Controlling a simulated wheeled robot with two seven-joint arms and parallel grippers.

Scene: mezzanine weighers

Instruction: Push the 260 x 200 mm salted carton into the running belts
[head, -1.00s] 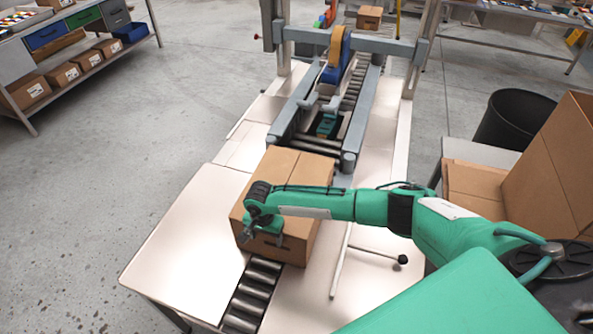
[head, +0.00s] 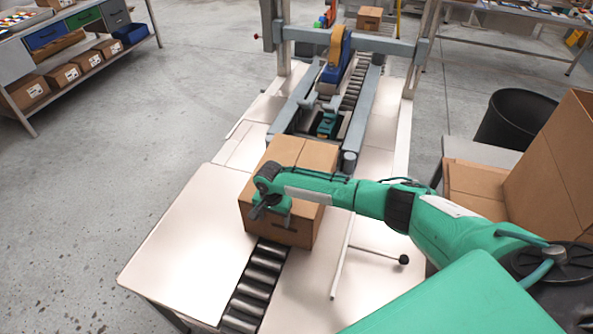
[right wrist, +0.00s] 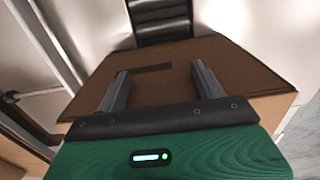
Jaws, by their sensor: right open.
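The closed brown carton (head: 310,160) sits on the roller conveyor (head: 254,287), just in front of the belt section (head: 328,124) of the taping machine. My right gripper (head: 270,208) is at the carton's near face. In the right wrist view the open fingers (right wrist: 160,80) point at that brown face, near its dark handle slot (right wrist: 152,69); I cannot tell whether they touch it. The carton's size and any "salted" marking cannot be read. My left gripper is not in view.
Pale side tables (head: 185,240) flank the rollers. A thin rod with a black knob (head: 403,260) juts out at the right. An open cardboard box (head: 550,160) and a black bin (head: 515,118) stand further right. Another carton (head: 369,18) is beyond the machine.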

